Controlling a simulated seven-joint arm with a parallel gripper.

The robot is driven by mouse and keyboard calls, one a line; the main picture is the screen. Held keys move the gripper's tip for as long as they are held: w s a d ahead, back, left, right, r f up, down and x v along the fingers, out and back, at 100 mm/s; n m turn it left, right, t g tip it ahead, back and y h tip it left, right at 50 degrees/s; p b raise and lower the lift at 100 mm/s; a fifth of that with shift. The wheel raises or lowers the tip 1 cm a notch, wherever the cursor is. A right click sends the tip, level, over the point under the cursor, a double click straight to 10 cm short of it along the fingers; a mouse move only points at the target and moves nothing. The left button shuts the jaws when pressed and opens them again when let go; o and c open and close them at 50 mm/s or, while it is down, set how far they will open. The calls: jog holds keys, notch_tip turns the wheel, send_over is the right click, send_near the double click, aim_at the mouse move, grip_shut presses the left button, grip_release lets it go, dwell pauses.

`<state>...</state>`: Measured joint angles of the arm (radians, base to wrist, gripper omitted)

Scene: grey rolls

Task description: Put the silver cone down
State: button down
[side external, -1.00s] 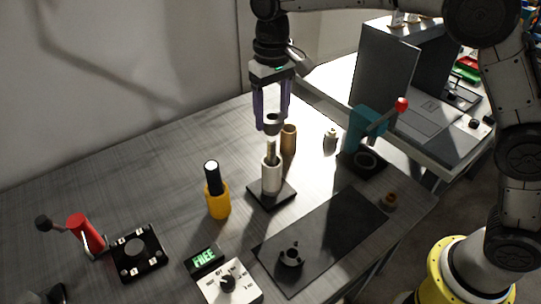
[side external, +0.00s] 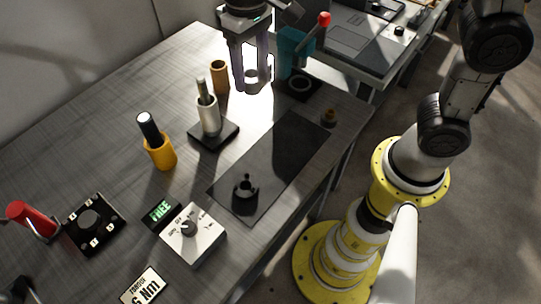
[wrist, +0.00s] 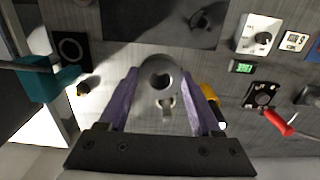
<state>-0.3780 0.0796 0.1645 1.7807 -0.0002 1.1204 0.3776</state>
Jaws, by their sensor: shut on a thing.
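My gripper (side external: 254,84) is shut on the silver cone (side external: 257,75), a small grey piece between the fingertips. It holds the cone above the table (side external: 130,85), to the right of a white cylinder (side external: 208,118) with a metal post on a dark square base. In the wrist view the cone (wrist: 160,72) sits between the purple fingers of my gripper (wrist: 160,85), its round dark opening facing the camera. The fingers hide part of its sides in the side view.
A brown cup (side external: 219,78) stands left of the gripper, and a teal lever press (side external: 294,46) right of it. A yellow holder (side external: 160,153) bears a black, white-tipped tool. A dark mat (side external: 285,145) carries a black flanged part (side external: 245,193). A dial box (side external: 193,235) stands in front.

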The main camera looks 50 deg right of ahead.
jog(key=s+d+f, duration=0.3)
jog(key=s, duration=0.6)
jog(key=s+d+f, duration=0.3)
jog(key=s, duration=0.6)
jog(key=w+a+f, duration=0.1)
jog(key=w+f, duration=0.2)
jog(key=w+a+f, duration=0.2)
jog(key=w+f, duration=0.1)
jog(key=w, duration=0.1)
jog(key=w+a+f, duration=0.2)
jog(key=w+f, duration=0.1)
jog(key=w, duration=0.1)
jog(key=shift+w+a, duration=0.1)
jog(key=shift+w, duration=0.05)
jog(key=shift+w+a+f, duration=0.25)
jog(key=shift+w+f, duration=0.3)
jog(key=shift+f, duration=0.25)
jog(key=shift+w+f, duration=0.1)
jog(key=shift+f, duration=1.4)
jog(key=shift+f, duration=0.2)
jog(key=shift+c, duration=0.4)
grip_release()
jog(key=shift+r, duration=0.1)
